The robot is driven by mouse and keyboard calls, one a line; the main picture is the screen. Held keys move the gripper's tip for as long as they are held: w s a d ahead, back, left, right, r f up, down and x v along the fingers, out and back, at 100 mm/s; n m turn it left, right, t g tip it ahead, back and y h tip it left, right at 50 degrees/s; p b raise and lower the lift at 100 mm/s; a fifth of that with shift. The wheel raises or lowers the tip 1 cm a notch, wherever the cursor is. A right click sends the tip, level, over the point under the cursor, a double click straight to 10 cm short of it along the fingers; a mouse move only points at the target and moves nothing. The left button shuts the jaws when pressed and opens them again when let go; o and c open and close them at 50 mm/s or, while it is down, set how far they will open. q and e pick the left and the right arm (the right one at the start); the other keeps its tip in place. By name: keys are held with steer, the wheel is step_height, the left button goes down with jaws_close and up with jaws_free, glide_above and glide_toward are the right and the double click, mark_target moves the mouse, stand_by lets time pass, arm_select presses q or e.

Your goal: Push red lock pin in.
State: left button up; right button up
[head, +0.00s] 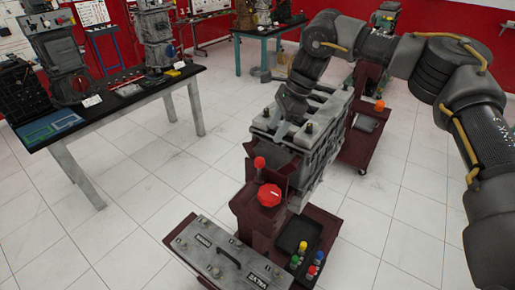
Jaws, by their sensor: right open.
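A dark red engine stand (247,215) holds a grey engine block (325,135) in the middle of the head view. A small red ball knob (259,162) stands up on a stem at the near end of the block. A larger round red knob (269,195) sits just below it on the stand. I cannot tell for sure which of the two is the lock pin. My right gripper (291,107) reaches down from above at the left part of the block's top, beyond both red knobs and apart from them. Its fingertips are small and dark here. My left gripper is out of view.
A grey panel case (228,262) with a handle and a black tray (298,234) with several coloured caps are in front of the stand. A dark workbench (118,97) with engine parts is at left. Another red cart (362,140) stands behind right. White floor is clear at left.

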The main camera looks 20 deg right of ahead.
mark_target(260, 159)
steer(key=p+x, duration=0.1)
steer(key=x, duration=0.1)
steer(key=p+x, duration=0.1)
steer(key=x, duration=0.1)
steer(key=p+x, duration=0.1)
steer(key=x, duration=0.2)
steer(key=shift+s+a, duration=0.3)
steer(key=shift+a, duration=0.15)
steer(key=shift+p+x, duration=0.6)
steer(key=shift+x, duration=0.35)
steer(key=shift+s+f, duration=0.25)
steer(key=shift+f, duration=0.1)
steer(key=shift+a+f, duration=0.15)
steer(key=shift+f, duration=0.05)
steer(key=shift+w+f, duration=0.1)
steer(key=shift+f, duration=0.05)
steer(key=c, duration=0.6)
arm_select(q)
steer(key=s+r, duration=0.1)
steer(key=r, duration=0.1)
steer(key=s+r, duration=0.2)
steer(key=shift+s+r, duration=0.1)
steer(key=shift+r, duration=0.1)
arm_select(e)
jaws_close()
